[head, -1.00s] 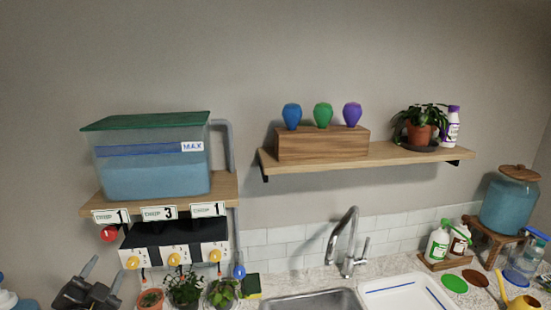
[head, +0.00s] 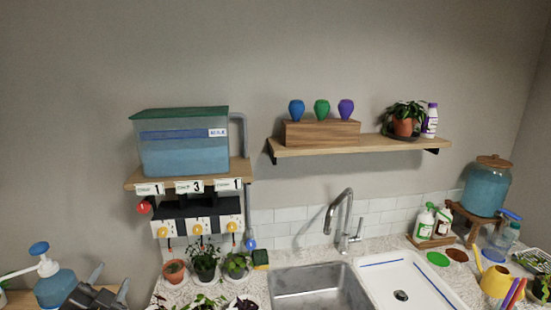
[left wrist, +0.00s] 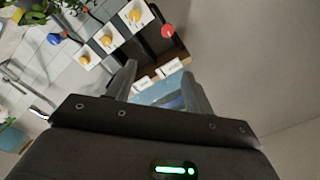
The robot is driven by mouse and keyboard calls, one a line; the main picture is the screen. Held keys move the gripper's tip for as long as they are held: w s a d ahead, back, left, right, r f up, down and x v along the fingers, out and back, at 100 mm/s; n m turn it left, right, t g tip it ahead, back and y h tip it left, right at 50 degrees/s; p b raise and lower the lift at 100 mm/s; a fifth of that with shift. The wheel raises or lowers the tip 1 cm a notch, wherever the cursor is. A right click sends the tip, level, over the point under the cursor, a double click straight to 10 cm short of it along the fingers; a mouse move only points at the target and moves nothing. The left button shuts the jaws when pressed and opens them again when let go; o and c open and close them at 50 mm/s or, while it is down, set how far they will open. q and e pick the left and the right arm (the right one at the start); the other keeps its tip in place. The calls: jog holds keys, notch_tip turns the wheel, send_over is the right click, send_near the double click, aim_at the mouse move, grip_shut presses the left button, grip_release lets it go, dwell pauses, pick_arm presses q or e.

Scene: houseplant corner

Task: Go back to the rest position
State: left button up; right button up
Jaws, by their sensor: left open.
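My left gripper (head: 110,285) is low at the left of the head view, dark grey, its fingers apart with nothing between them. In the left wrist view its two fingers (left wrist: 160,85) also stand apart and empty. Beyond them show the water tank (left wrist: 165,92), the red knob (left wrist: 168,31) and the yellow dials (left wrist: 107,40). In the head view the tank (head: 184,155) with a green lid stands on the wooden shelf, above the dial panel (head: 198,228) and to the right of and above my left gripper. My right gripper is in neither view.
Potted plants (head: 204,262) stand under the dials. A blue pump bottle (head: 55,287) is beside my left gripper. The sink (head: 320,290), faucet (head: 343,217), white drainboard (head: 420,285) and yellow watering can (head: 494,280) lie to the right. A wall shelf (head: 375,146) holds bulbs and a plant.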

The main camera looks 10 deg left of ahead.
pick_arm(q)
jog(key=d+f+g+h, duration=0.2)
jog(key=d+f+g, duration=0.15)
jog(key=f, duration=0.45)
jog(key=s+d+f+n+g+h, duration=0.2)
jog(key=s+d+f+g, duration=0.3)
jog(key=s+d+f, duration=0.5)
jog(key=s+d+f+n+g+h, duration=0.2)
jog(key=s+d+f+g, duration=0.4)
jog(key=s, duration=0.6)
jog(key=s+a+f+b+x, duration=0.1)
jog(key=s+b+x, duration=0.25)
jog(key=x, duration=1.25)
jog(key=s+a+b+x, duration=0.1)
jog(key=s+b+x, duration=0.25)
jog(key=x, duration=1.35)
jog(key=s+a+f+b, duration=0.1)
jog(key=s+f+b, duration=0.2)
jog(key=s+f, duration=0.5)
jog(key=s+a+f+g+b, duration=0.1)
jog(key=s+f+b, duration=0.2)
jog(key=s+f, duration=0.6)
notch_tip(320, 180, down, 6)
jog(key=shift+m+y, duration=0.3)
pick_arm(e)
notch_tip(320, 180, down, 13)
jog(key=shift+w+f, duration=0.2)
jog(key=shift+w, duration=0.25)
